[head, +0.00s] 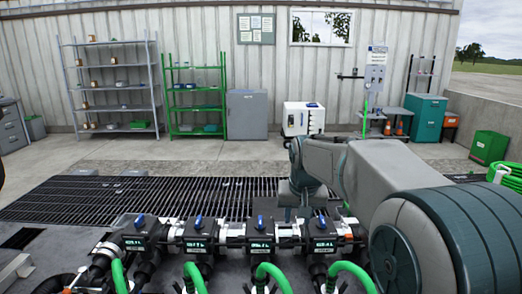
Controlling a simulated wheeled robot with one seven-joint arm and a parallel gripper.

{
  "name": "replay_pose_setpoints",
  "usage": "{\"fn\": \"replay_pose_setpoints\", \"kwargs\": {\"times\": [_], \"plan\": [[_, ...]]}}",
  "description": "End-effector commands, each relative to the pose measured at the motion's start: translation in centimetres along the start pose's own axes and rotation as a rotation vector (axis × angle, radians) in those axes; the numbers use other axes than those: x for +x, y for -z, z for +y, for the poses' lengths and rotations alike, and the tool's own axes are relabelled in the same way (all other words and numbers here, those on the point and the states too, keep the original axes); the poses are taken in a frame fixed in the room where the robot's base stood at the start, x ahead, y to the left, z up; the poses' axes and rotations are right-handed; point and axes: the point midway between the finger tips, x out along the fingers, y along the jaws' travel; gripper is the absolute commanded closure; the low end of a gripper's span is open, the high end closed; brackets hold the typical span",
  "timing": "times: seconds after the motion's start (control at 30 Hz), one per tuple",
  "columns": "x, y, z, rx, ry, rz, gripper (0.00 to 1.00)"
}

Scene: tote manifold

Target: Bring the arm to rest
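My arm comes in from the lower right of the head view and reaches toward the middle. It is bent at the elbow, with its wrist end pointing down. My gripper (291,210) is at the far end, low over the right part of the manifold (230,236). The gripper is small and dark against the black blocks. I cannot tell whether its fingers are open or shut, whether they touch anything, or whether they hold anything.
The manifold carries several black valve blocks with blue levers (197,221) and green hoses (272,276). Behind it lies a floor grating (120,197). A white cart (302,118), a grey cabinet (246,114) and a green shelf (196,97) stand by the back wall. The concrete floor between is clear.

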Motion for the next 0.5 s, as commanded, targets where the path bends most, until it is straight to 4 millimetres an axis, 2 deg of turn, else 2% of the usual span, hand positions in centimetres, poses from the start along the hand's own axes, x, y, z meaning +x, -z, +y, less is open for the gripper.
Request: {"fn": "replay_pose_setpoints", "kwargs": {"times": [0.03,0.23,0.4,0.5], "plan": [[-0.8,-2.1,0.9,0.002,0.002,-0.004,0.65],[-2.2,-10.6,3.7,-0.004,0.001,-0.028,0.65],[-2.3,-18.2,5.4,-0.012,-0.008,-0.049,0.65],[-1.9,-22.0,6.1,-0.018,-0.016,-0.058,0.65]]}}
